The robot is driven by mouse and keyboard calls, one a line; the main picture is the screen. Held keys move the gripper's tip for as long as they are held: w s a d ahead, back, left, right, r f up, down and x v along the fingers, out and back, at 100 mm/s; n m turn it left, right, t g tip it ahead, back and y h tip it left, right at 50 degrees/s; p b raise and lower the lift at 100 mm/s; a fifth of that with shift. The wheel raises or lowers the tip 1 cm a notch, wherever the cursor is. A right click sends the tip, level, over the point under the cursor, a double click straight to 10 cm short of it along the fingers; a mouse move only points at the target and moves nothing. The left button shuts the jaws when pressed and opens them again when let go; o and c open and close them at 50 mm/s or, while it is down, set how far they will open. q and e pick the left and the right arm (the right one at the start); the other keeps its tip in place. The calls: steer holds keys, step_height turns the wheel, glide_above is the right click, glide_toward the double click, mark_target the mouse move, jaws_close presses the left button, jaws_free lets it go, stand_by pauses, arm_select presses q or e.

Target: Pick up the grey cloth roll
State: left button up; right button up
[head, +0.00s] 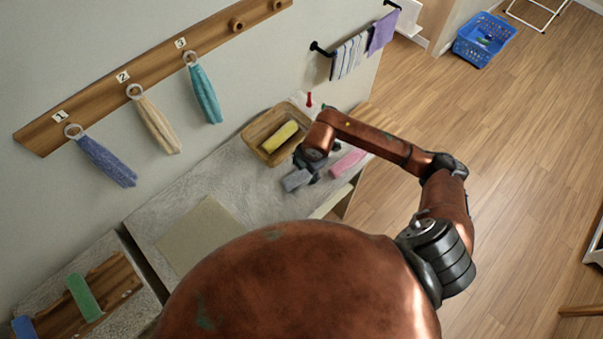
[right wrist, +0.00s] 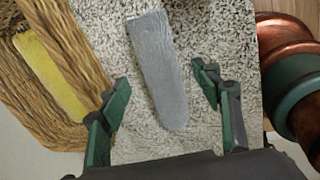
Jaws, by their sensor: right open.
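The grey cloth roll (head: 297,180) lies on the speckled stone-like counter (head: 240,180), beside my right gripper (head: 311,167) in the head view. In the right wrist view the grey cloth roll (right wrist: 158,70) lies lengthwise, its near end between the green fingertips of my right gripper (right wrist: 163,90). The fingers are spread wide, with a gap on both sides of the roll, and do not touch it. I cannot tell how high the fingertips are above the counter. My left gripper is not in view.
A wicker basket (head: 253,137) holding a yellow roll (head: 280,136) stands close on the left of the grey roll. A pink roll (head: 347,163) lies to the right. Cloths hang from a numbered wall rack (head: 105,105). Green and blue rolls lie on a wooden tray (head: 115,280) at lower left.

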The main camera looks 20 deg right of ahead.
steer(key=shift+x, duration=1.2)
steer(key=shift+c, duration=0.5)
steer(key=c, duration=1.1)
